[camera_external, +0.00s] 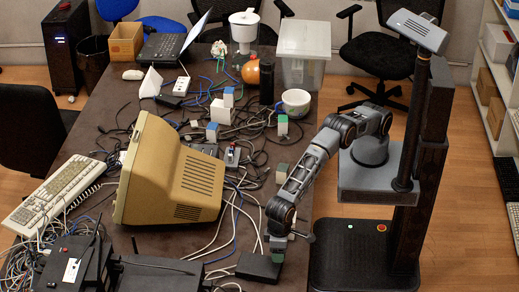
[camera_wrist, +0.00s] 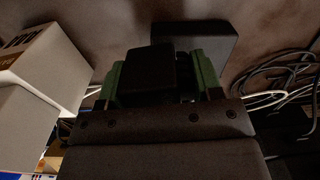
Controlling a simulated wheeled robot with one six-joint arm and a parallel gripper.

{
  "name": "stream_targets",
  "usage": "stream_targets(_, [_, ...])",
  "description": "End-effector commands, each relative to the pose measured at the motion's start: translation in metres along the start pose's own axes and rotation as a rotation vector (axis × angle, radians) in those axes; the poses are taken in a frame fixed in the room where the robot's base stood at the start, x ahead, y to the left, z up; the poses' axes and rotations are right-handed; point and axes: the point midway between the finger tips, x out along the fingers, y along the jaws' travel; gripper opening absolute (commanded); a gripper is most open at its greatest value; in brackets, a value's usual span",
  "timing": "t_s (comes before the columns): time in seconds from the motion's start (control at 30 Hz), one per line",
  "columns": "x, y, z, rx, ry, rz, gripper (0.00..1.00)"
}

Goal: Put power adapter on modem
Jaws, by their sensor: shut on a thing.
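In the wrist view, my gripper (camera_wrist: 160,82) has green fingers on either side of a small black block, which I take to be the power adapter (camera_wrist: 148,72). The fingers are shut on it. A larger flat black box (camera_wrist: 205,40) lies just beyond it. In the external view, my gripper (camera_external: 278,244) points down at the front right part of the table, close above a flat black box (camera_external: 258,266); the held block is hard to make out there. A black device with antennas, perhaps the modem (camera_external: 75,262), stands at the front left, and another dark box (camera_external: 155,275) is beside it.
A beige monitor (camera_external: 165,172) stands left of my arm, with a keyboard (camera_external: 52,192) farther left. Loose cables cover much of the table. A white bowl (camera_external: 296,101) and a clear bin (camera_external: 303,52) stand at the back. The wrist view shows a pale box (camera_wrist: 45,75) at left.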

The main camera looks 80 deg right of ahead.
Motion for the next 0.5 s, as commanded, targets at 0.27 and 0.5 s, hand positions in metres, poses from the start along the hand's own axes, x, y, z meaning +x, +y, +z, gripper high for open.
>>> stream_targets(0.27, [0.018,0.0,0.0,0.0,0.001,-0.002,0.32])
stream_targets(0.5, [0.021,0.0,0.0,0.0,0.001,-0.001,0.32])
